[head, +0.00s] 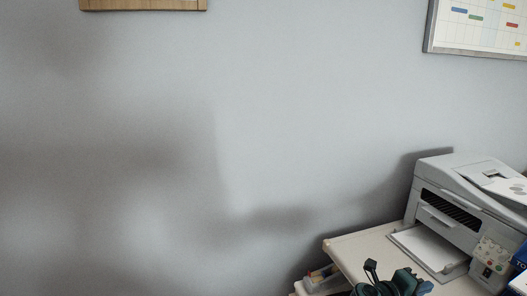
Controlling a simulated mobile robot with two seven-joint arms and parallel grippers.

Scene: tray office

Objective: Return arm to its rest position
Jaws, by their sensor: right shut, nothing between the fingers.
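My right gripper (374,272) shows at the bottom edge, right of the middle, as a small dark green and black shape. It is shut with nothing in it. It shows in front of the cream-topped stand (352,250) that bears the printer. The rest of my right arm is mostly cut off by the lower edge of the picture. My left gripper is not in view.
A grey printer (455,208) with paper in its tray stands at the right. Blue items (520,262) sit at the right edge. A container with colored items (322,278) is at the stand's left. A whiteboard (480,28) hangs above. The left shows bare wall.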

